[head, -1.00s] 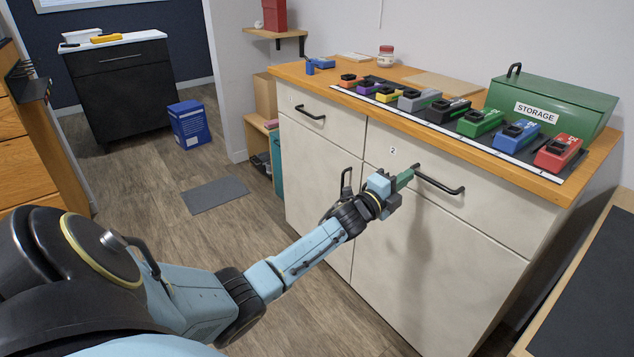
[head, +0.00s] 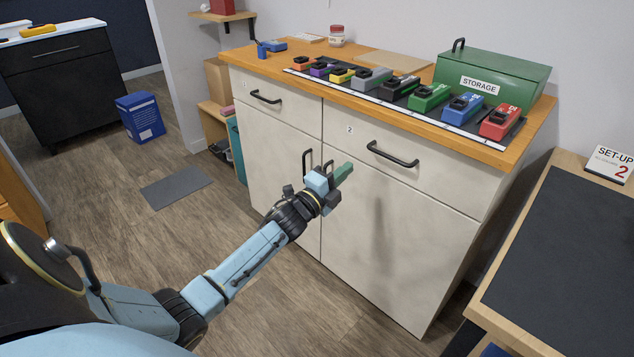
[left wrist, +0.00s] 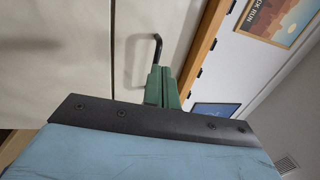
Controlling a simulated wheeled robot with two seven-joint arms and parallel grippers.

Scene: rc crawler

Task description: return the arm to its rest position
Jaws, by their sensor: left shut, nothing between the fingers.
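My left arm (head: 240,262) reaches in from the lower left of the head view. Its gripper (head: 343,173) has green fingers that lie together with nothing between them. The gripper hangs in front of the cabinet doors, below and left of the handle (head: 392,155) of drawer 2, and apart from it. In the left wrist view the shut green fingers (left wrist: 162,88) point toward a black handle (left wrist: 152,60) on the pale cabinet front. Both drawers look closed. My right gripper is not in view.
The cabinet's wooden top (head: 340,92) carries a row of coloured battery-like blocks on a dark mat, and a green STORAGE box (head: 492,82). A table with a dark mat (head: 570,260) and a SET-UP 2 sign (head: 609,164) stands at right. Open floor (head: 130,225) lies left.

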